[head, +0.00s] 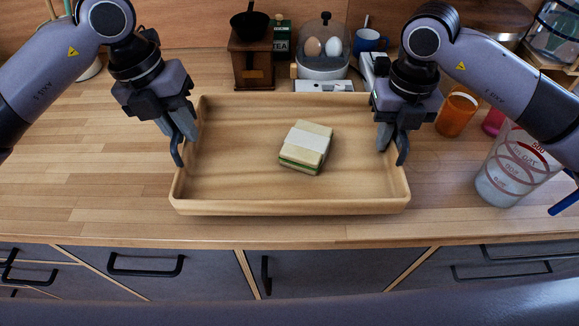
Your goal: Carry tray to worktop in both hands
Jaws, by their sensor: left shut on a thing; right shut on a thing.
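The wooden tray (245,206) is level over the wooden worktop (110,190), close to its front edge. I cannot tell whether it rests on the worktop or hangs just above it. A wrapped sandwich (306,146) lies in the tray, right of its middle. My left gripper (181,148) is shut on the tray's left wall. My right gripper (394,143) is shut on the tray's right wall. The gripped parts of the rim are partly hidden by the fingers.
Behind the tray stand a coffee grinder (251,62), a green tea tin (282,38), an egg cooker (322,62) and a blue mug (370,41). An orange jar (456,112) and a measuring jug (512,170) stand to the right.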

